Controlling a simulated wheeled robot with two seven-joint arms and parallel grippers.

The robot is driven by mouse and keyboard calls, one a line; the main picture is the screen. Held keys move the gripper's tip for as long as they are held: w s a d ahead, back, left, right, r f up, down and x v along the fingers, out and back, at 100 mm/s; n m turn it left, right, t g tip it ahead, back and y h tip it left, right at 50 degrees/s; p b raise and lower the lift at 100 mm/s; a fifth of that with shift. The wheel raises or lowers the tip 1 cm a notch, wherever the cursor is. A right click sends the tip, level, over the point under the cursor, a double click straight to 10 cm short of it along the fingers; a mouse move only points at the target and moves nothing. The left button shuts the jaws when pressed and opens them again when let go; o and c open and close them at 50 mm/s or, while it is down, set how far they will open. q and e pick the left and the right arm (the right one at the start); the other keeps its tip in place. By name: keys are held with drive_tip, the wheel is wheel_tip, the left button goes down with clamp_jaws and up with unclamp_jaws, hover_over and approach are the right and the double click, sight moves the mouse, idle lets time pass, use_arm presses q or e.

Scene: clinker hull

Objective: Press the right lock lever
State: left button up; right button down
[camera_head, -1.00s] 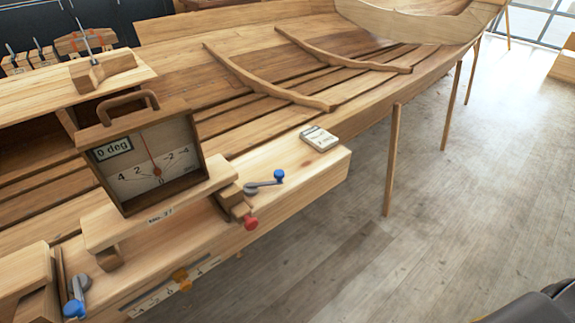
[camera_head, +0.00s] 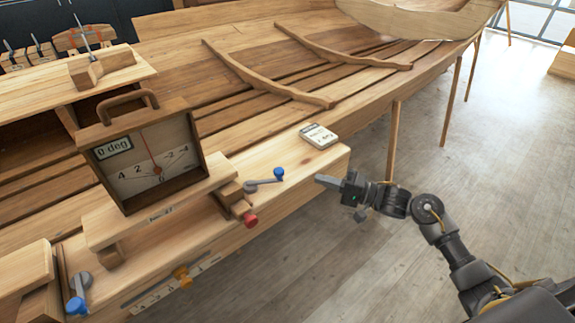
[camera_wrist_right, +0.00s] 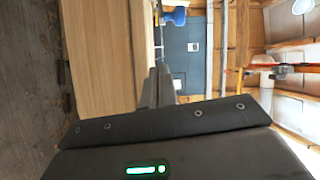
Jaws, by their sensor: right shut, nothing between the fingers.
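The right lock lever (camera_head: 262,181) is a grey arm with a blue knob on its right end. It sits on the bench beside the wooden clamp block, right of the dial box (camera_head: 150,160). A blue knob (camera_wrist_right: 175,16) also shows at the top of the right wrist view, beyond the fingers. My right gripper (camera_head: 322,181) is shut and empty, off the bench's right end, pointing left toward the lever and apart from it. Its fingers show in the right wrist view (camera_wrist_right: 158,88). A second blue-knobbed lever (camera_head: 78,292) is at the bench's lower left. My left gripper is out of view.
A red knob (camera_head: 250,220) sticks out below the right lever. A small labelled box (camera_head: 318,136) lies on the bench near its right end. An orange slider (camera_head: 182,276) sits on the front scale. Open floor (camera_head: 480,180) lies to the right.

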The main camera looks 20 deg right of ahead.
drive_tip(key=r, duration=0.2)
drive_tip(key=s+a+r+g+y, duration=0.1)
drive_tip(key=shift+r, duration=0.3)
drive_tip(key=p+x, duration=0.2)
drive_tip(key=x, duration=0.7)
drive_tip(key=shift+r+p, duration=0.15)
drive_tip(key=shift+p, duration=0.2)
drive_tip(key=shift+w+a, duration=0.25)
drive_tip(key=shift+a, duration=0.15)
